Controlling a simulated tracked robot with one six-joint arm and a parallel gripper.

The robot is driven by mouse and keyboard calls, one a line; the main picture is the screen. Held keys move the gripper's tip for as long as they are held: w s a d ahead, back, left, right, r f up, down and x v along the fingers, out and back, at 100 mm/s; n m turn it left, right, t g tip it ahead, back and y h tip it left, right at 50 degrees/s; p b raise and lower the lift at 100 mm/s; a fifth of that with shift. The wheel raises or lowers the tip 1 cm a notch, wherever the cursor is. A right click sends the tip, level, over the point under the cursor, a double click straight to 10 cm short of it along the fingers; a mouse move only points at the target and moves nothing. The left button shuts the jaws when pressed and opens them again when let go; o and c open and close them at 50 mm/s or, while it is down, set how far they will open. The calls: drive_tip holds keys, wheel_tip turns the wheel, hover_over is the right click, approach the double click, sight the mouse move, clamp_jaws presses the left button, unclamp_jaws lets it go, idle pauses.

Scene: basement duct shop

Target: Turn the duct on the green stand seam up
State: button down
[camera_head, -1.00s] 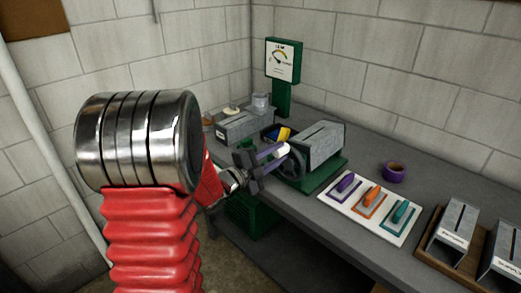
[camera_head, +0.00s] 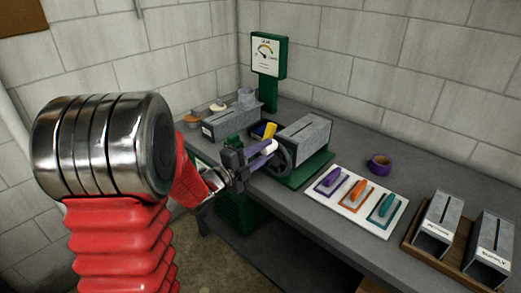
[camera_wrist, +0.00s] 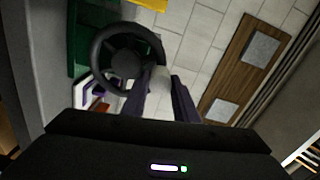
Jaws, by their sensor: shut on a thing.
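The grey metal duct (camera_head: 308,133) lies on the green stand (camera_head: 308,170) on the bench. A dark line runs along its upper face. A black handwheel (camera_head: 281,158) is at the duct's near left end and also shows in the wrist view (camera_wrist: 98,50). My gripper (camera_head: 262,150) has purple fingers, shut on the wheel's pale handle (camera_head: 270,146). In the wrist view the pale handle (camera_wrist: 160,78) stands between the fingers, beside the wheel's rim. The duct's underside is hidden.
A white board (camera_head: 357,200) with purple, orange and teal tools lies right of the stand. A purple tape roll (camera_head: 380,165) is behind it. Two slotted ducts stand in a wooden tray (camera_head: 411,238) at right. A gauge on a green post (camera_head: 268,60) and a grey box (camera_head: 228,125) are behind.

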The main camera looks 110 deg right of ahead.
drive_tip(key=shift+f, duration=0.1)
drive_tip(key=c, duration=1.4)
unclamp_jaws()
drive_tip(key=v, duration=1.3)
drive_tip(key=shift+w+a, duration=0.25)
drive_tip(key=shift+w, duration=0.1)
